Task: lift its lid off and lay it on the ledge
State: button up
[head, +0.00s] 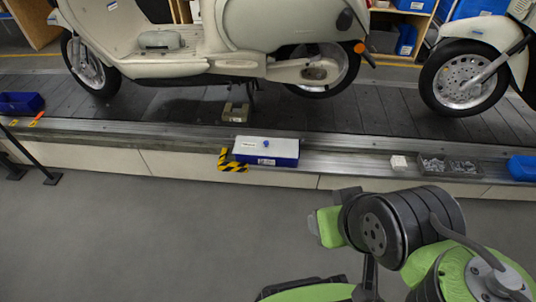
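A blue box (270,161) with a white label on its front sits on the ledge (340,167) at the conveyor's near edge. A pale grey lid (250,146) with a small blue knob lies flat on top of it, covering the inside. Links of my own arm, green and black, show at the lower right, well apart from the box. My gripper is not visible in this view.
Yellow-black striped marking (232,167) lies at the box's left. To the right stand a small white block (398,162), grey trays of metal parts (447,167) and a blue bin (522,168). The ledge between box and white block looks bare. Scooters (235,40) stand behind.

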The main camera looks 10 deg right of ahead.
aim_at(275, 146)
jog(key=k+j+z, duration=0.15)
jog(key=j, duration=0.25)
jog(key=k+j+z, duration=0.35)
jog(key=k+j, duration=0.2)
jog(key=j, duration=0.2)
jog(key=i+l+u, duration=0.15)
jog(key=i+u, duration=0.25)
jog(key=i+l+u, duration=0.15)
jog(key=u, duration=0.3)
jog(key=i+l+u, duration=0.2)
jog(key=l+u, duration=0.2)
jog(key=i+l+u, duration=0.15)
jog(key=l+u, duration=0.25)
jog(key=i+l+u, duration=0.1)
jog(key=l+u, duration=1.15)
jog(key=l, duration=0.15)
jog(key=k+l+u, duration=0.1)
jog(key=l+u, duration=0.3)
